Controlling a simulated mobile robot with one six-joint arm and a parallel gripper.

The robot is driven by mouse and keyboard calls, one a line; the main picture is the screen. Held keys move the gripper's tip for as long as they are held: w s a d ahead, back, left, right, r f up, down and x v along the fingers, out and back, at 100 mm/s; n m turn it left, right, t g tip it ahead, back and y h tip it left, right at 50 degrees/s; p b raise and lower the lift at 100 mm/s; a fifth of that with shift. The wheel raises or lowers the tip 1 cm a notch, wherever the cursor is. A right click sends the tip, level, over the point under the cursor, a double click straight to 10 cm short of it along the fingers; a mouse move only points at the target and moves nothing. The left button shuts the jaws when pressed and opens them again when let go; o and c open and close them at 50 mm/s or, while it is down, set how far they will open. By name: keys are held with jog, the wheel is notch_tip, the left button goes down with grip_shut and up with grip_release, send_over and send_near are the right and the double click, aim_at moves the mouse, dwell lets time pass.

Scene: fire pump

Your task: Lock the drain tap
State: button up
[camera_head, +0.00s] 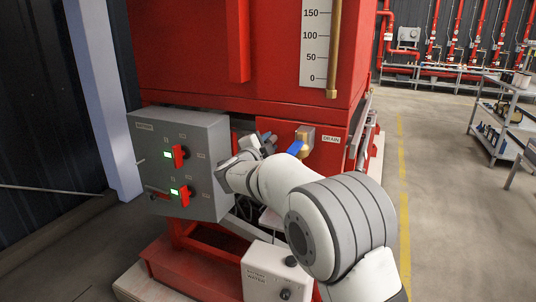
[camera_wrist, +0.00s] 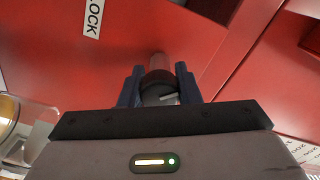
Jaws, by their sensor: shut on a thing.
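The drain tap (camera_head: 304,140) is on the red front panel in the head view, with a blue handle (camera_head: 295,147) and a "DRAIN" label (camera_head: 331,139) to its right. My gripper (camera_head: 268,142) is at the panel just left of the tap. In the wrist view my gripper (camera_wrist: 160,88) is shut on a small dark knob-like piece (camera_wrist: 158,90). A reddish cylinder (camera_wrist: 160,62) shows behind that piece, against the red panel. A white label ending in "LOCK" (camera_wrist: 93,18) is on the panel above and left. The grip itself is hidden in the head view.
A grey control box (camera_head: 182,160) with red switches and green lights stands left of my arm. A white box (camera_head: 275,272) stands low in front. A level scale (camera_head: 315,45) hangs above the tap. Open floor and a shelf cart (camera_head: 500,118) lie to the right.

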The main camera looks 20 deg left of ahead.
jog(key=shift+f+m+b, duration=0.2)
jog(key=shift+m+b, duration=3.1)
jog(key=shift+m, duration=0.7)
jog(key=shift+r+m, duration=0.1)
jog(key=shift+m, duration=0.2)
jog(key=shift+d, duration=0.1)
jog(key=o, duration=1)
jog(key=shift+s, duration=0.1)
jog(key=s, duration=0.7)
jog(key=shift+s+a, duration=0.3)
jog(key=shift+a, duration=0.05)
